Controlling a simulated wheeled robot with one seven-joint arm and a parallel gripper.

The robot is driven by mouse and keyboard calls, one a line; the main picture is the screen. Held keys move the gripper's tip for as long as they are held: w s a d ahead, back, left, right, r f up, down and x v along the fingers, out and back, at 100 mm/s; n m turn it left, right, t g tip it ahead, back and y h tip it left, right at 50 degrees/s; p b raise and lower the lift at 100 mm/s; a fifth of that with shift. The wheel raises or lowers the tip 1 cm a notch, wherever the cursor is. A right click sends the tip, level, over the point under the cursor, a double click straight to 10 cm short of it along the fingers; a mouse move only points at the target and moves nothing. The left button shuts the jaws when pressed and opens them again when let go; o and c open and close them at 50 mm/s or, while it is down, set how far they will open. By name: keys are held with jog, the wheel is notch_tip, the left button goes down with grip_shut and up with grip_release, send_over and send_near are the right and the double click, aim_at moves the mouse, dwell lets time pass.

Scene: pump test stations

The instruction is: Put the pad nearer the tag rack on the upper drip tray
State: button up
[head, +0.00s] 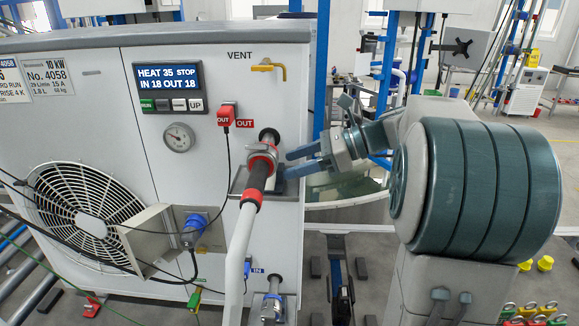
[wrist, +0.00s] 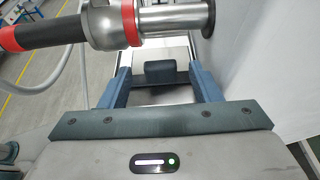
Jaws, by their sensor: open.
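My gripper (head: 290,163) is open beside the upper OUT coupling (head: 262,155), its blue fingers pointing left at the machine's front. The upper drip tray (head: 237,182) is a grey metal ledge under that coupling. In the wrist view a small dark block (wrist: 160,72), apparently the pad, lies between the open fingers, with a gap on each side. It seems to rest on the tray. In the head view the fingers and coupling largely hide that spot. The tag rack (head: 532,316) shows at the bottom right edge with red, green and yellow tags. I cannot make out a second pad.
The coupling and its red-banded hose (wrist: 110,25) pass close above my fingers in the wrist view. The white pipe (head: 237,260) hangs down in front of the machine. A lower IN coupling (head: 272,300) is near the floor.

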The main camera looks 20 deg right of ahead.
jog(key=v, duration=1)
jog(key=shift+b, duration=0.45)
